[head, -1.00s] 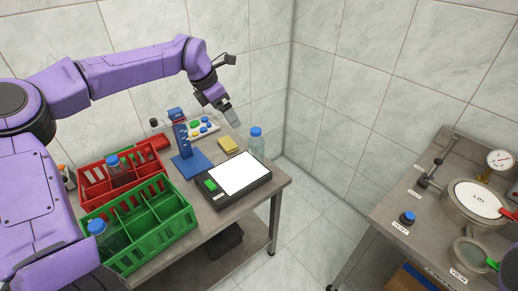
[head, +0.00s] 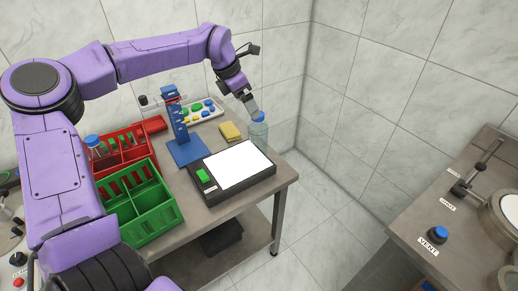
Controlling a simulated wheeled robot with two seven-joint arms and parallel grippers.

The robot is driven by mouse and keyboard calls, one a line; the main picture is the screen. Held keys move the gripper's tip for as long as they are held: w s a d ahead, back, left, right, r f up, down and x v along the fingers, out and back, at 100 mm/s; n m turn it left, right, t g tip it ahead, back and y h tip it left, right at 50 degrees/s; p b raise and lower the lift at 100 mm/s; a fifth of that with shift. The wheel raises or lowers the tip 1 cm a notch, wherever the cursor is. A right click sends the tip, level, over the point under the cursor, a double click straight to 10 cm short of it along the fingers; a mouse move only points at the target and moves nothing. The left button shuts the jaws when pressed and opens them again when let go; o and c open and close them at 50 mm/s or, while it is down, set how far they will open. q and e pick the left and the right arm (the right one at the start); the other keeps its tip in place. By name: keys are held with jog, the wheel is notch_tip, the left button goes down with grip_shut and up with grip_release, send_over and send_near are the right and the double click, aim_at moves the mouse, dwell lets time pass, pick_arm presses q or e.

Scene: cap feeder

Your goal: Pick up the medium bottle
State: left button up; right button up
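A clear bottle with a blue cap (head: 259,132) stands upright on the table at the far right corner, behind the lit panel. My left gripper (head: 253,109) points down at its cap from the upper left, touching or just above it; I cannot tell which. Its fingers look close together, but whether they are open or shut is unclear. Another blue-capped bottle (head: 93,143) is in the red crate, partly hidden by my arm. I cannot tell from size alone which bottle is the medium one. My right gripper is out of view.
The red crate (head: 133,152) and green crate (head: 150,235) stand at the left of the table. A blue stand (head: 185,150), a yellow sponge (head: 230,131), a tray of coloured caps (head: 199,112) and a black-framed white panel (head: 237,168) are close by. A second bench (head: 400,222) is at right.

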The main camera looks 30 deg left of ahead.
aim_at(259, 125)
pick_arm(q)
jog(key=p+x, duration=0.1)
jog(key=x, duration=0.3)
jog(key=shift+w+f, duration=0.1)
jog(key=shift+f, duration=0.15)
jog(key=p+x, duration=0.2)
jog(key=x, duration=0.4)
jog(key=shift+f, duration=0.2)
jog(key=c, duration=1.6)
grip_shut()
jog(key=shift+r, duration=0.15)
